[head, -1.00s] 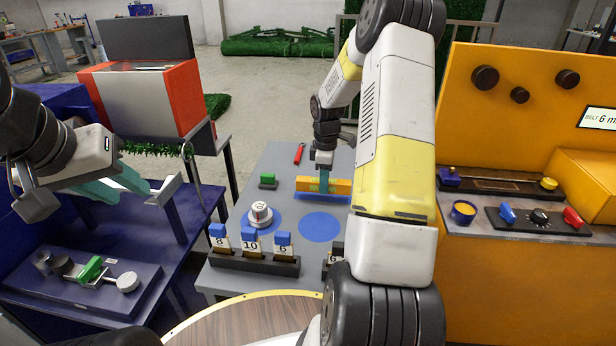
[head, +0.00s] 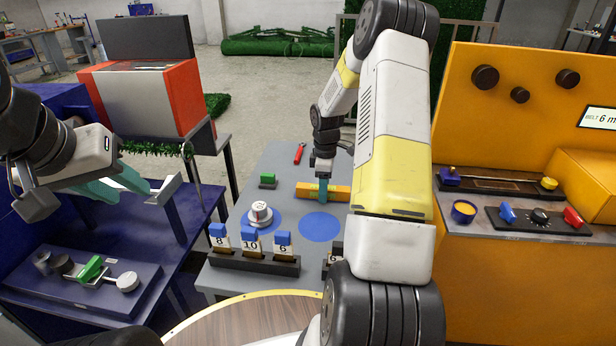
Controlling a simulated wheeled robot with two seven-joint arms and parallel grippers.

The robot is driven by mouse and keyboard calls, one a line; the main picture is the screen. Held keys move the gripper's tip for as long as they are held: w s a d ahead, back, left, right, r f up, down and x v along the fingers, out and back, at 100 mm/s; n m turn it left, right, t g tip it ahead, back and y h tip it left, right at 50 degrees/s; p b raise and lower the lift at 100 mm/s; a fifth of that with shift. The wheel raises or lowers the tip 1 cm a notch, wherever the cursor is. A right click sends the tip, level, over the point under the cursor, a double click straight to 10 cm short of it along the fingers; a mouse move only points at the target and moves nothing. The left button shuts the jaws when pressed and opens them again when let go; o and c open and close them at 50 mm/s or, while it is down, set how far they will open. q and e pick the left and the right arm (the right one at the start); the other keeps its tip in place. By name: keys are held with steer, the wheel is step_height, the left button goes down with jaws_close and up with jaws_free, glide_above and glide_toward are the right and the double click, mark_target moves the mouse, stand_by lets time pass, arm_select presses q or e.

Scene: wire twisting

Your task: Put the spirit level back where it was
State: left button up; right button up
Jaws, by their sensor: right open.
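The spirit level (head: 340,192) is a yellow-orange bar lying on the grey table, in the middle of the head view. My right gripper (head: 323,193) reaches down over its middle with blue-green fingers. The jaws are open, with the fingers close around or against the bar; I cannot tell whether they touch it. The surface directly under the bar is hidden. My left gripper (head: 122,190) is at the left, above the blue bench, with its teal fingers apart and empty.
A rack (head: 255,262) with numbered blue-topped tags stands in front. An orange machine (head: 515,110) is at the right.

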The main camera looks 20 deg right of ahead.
steer(key=s+a+r+m+t, duration=0.1)
steer(key=s+a+r+m, duration=0.15)
steer(key=r, duration=1.65)
steer(key=s+a+r+m+t, duration=0.1)
steer(key=s+a+r+m, duration=0.2)
steer(key=s, duration=0.5)
steer(key=s+a+r+m+t+y, duration=0.1)
steer(key=s+a+r+m+t, duration=0.1)
steer(key=s, duration=0.6)
steer(key=s+a+r+m+t+y, duration=0.1)
steer(key=s+a+r+m+t, duration=0.1)
steer(key=s+a+r+m, duration=0.2)
steer(key=shift+s+a+r+m, duration=0.35)
steer(key=shift+s+a+r, duration=0.5)
steer(key=shift+s+a, duration=0.95)
steer(key=shift+s+d, duration=0.25)
steer(key=shift+d, duration=0.05)
